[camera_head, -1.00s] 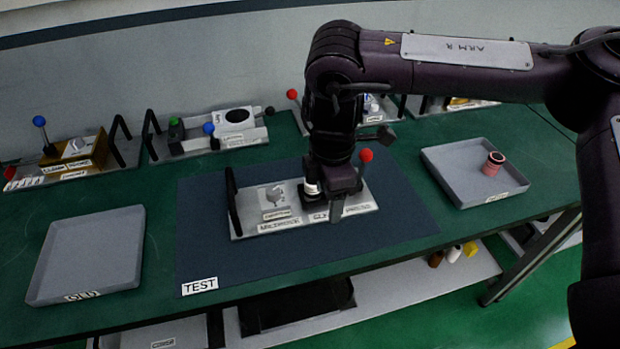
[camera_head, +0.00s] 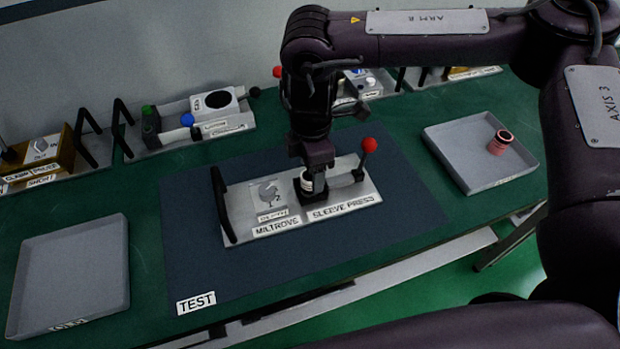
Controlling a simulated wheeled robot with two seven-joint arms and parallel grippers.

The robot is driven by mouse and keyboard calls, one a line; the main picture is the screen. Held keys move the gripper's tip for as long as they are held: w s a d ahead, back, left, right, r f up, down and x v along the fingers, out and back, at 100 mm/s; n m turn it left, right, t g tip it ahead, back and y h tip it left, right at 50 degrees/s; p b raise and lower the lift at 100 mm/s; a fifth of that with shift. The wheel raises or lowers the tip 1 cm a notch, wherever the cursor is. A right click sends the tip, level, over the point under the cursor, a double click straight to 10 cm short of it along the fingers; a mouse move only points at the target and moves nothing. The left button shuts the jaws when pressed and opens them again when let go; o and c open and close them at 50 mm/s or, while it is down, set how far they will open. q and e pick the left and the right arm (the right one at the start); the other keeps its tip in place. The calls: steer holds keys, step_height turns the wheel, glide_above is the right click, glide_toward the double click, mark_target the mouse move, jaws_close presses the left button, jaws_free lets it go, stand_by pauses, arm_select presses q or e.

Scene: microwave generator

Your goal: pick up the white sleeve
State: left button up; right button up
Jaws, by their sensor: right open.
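A small white sleeve (camera_head: 307,182) sits upright in the black holder of the sleeve press fixture (camera_head: 277,228) on the dark blue test mat. My right gripper (camera_head: 312,178) points down directly over the holder, with its fingers at the sleeve. The gripper is open; its body hides the sleeve's top, and I cannot tell whether the fingers touch it. My left gripper is not in view.
A grey tray (camera_head: 72,240) stands at the left. Another grey tray (camera_head: 465,135) at the right holds a pink ring-like part (camera_head: 498,143). The fixture has a red-knobbed lever (camera_head: 369,146) and a black handle (camera_head: 222,205). More fixtures line the back.

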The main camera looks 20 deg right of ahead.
mark_target(310, 176)
step_height(310, 176, down, 3)
steer(key=shift+w+a, duration=0.1)
steer(key=shift+w, duration=0.05)
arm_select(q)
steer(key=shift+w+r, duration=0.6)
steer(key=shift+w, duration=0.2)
arm_select(e)
jaws_close()
